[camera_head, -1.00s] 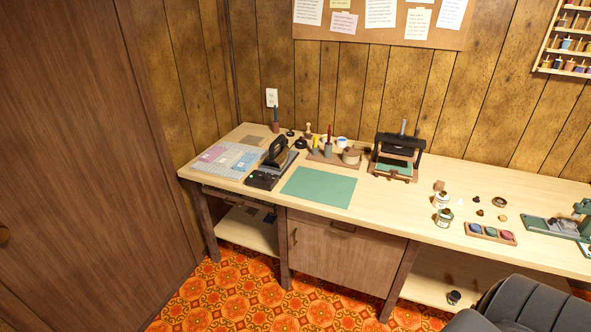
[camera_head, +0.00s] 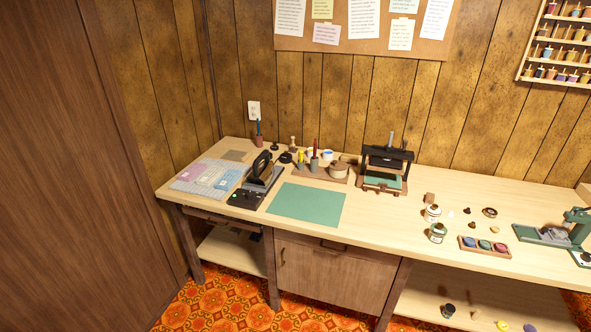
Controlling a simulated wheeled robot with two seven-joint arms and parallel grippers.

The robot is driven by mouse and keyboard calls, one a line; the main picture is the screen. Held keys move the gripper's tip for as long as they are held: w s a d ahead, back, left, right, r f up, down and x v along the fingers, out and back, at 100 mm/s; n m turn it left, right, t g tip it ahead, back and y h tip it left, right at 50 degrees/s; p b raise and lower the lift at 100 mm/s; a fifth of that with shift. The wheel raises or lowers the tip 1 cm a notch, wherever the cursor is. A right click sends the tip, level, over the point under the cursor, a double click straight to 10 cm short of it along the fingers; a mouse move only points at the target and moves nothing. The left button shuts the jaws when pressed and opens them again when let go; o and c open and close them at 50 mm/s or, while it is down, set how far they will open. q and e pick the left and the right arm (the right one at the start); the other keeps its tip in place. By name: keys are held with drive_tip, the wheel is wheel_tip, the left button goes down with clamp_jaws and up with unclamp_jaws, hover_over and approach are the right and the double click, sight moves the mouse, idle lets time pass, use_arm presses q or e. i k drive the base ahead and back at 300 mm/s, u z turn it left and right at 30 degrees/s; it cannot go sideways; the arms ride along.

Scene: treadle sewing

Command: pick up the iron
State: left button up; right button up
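A dark iron with an upright looped handle (camera_head: 262,165) sits near the left end of the workbench. It seems to rest on a grey plate behind a black box with small controls (camera_head: 245,198); where the iron ends and the plate begins is hard to tell. It stands between a grey patterned mat and a green mat. Neither of my grippers shows in the head view.
The wooden workbench (camera_head: 380,230) runs along the panelled wall. The green mat (camera_head: 306,205) lies bare right of the iron. A grey mat with coloured pieces (camera_head: 210,178) lies left. A tool tray (camera_head: 322,172) and a black press (camera_head: 387,167) stand behind.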

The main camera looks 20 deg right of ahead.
sight(261, 176)
drive_tip(key=z, duration=0.2)
drive_tip(key=i, duration=1.05)
drive_tip(key=u, duration=0.75)
